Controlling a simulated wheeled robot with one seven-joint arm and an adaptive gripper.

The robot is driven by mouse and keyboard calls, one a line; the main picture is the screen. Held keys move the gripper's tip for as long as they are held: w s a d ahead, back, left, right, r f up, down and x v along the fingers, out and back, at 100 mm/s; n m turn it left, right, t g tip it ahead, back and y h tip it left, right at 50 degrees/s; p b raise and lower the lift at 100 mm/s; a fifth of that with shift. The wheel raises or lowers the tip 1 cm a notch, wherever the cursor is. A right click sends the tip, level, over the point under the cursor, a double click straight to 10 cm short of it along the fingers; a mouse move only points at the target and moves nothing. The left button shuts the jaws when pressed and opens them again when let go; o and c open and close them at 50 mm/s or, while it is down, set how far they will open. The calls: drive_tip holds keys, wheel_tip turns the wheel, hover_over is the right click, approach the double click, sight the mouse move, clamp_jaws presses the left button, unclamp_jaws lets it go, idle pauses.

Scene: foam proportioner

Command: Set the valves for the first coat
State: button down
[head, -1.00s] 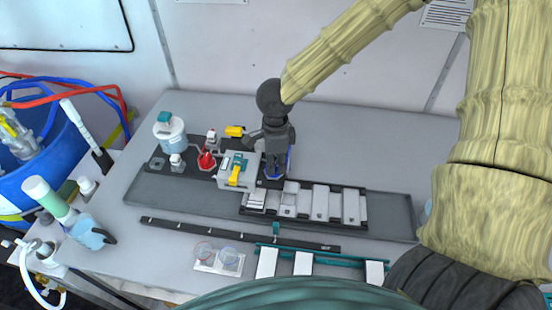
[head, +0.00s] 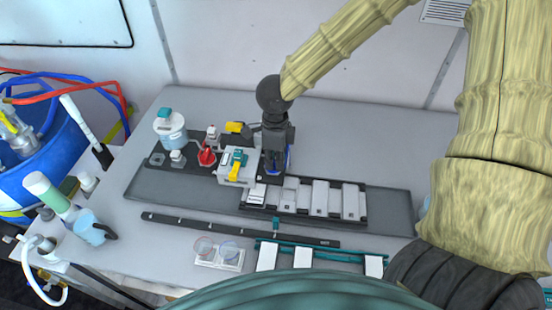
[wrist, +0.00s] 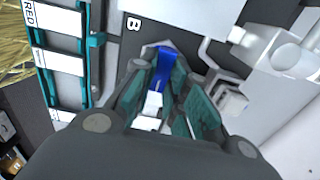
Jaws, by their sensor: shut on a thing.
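A pale grey valve box (head: 228,180) stands on the dark panel, with a yellow lever (head: 238,163) and a teal part on top. A red fitting (head: 206,156) sits left of it. My gripper (head: 274,170) points down just right of the box. In the wrist view my gripper (wrist: 164,78) is shut on a blue piece (wrist: 165,62) with a white part lower down. A white letter B (wrist: 133,24) is near it. The fingers hide much of the blue piece, and I cannot tell whether it is fixed below.
A black rack (head: 363,222) with several pale blocks lies close in front of my gripper. A yellow fitting (head: 237,127) and a teal-lidded jar (head: 170,130) stand behind and left. A blue barrel (head: 60,165) with hoses is far left. The back right of the bench is clear.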

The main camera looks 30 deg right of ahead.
drive_tip(key=c, duration=1.4)
unclamp_jaws()
wheel_tip(320, 180, up, 12)
drive_tip(key=shift+s, duration=0.1)
drive_tip(key=shift+d, duration=0.1)
